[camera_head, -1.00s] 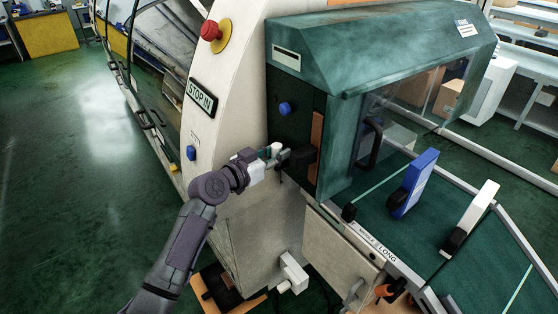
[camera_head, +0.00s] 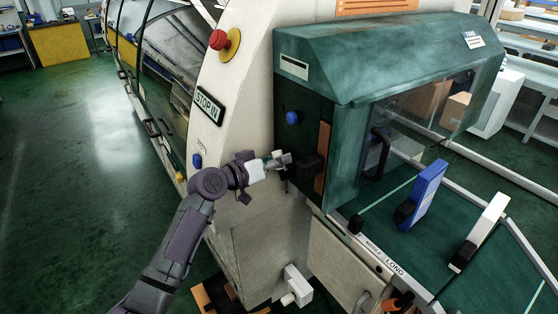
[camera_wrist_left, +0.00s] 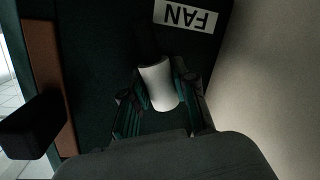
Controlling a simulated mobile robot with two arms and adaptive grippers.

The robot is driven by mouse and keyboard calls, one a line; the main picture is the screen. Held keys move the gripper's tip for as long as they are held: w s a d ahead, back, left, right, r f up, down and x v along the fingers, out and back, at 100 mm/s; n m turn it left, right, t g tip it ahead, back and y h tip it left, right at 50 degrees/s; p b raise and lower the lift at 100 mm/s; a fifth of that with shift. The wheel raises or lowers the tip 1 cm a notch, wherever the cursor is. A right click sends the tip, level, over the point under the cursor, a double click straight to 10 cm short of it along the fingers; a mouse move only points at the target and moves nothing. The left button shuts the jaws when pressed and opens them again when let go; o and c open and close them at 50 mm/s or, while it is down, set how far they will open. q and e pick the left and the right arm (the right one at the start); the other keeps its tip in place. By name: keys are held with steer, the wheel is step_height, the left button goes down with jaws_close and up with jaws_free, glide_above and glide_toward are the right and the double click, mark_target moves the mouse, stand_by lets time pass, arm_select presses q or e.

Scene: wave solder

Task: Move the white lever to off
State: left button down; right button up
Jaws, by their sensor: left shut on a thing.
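The white lever (camera_wrist_left: 158,87) shows in the left wrist view as a white cylinder on a dark stem, below an upside-down "FAN" label (camera_wrist_left: 185,17) on the dark green panel. My left gripper (camera_wrist_left: 160,95) is shut on it, with one finger on each side. In the head view my left gripper (camera_head: 279,160) is at the dark panel of the machine (camera_head: 305,115), below a blue knob (camera_head: 292,118) and left of a black block-shaped handle. The fingers mostly cover the lever there. My right gripper is not in view.
A red emergency button (camera_head: 218,40) and a "STOP IN" sign (camera_head: 208,105) are on the cream housing. The black handle (camera_head: 312,166) sits close to my left fingers, and it also shows in the wrist view (camera_wrist_left: 30,127). Open green floor (camera_head: 95,180) lies to the left.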

arm_select(q)
steer(key=c, duration=0.9)
jaws_free()
steer(key=v, duration=1.2)
steer(key=shift+a, duration=0.1)
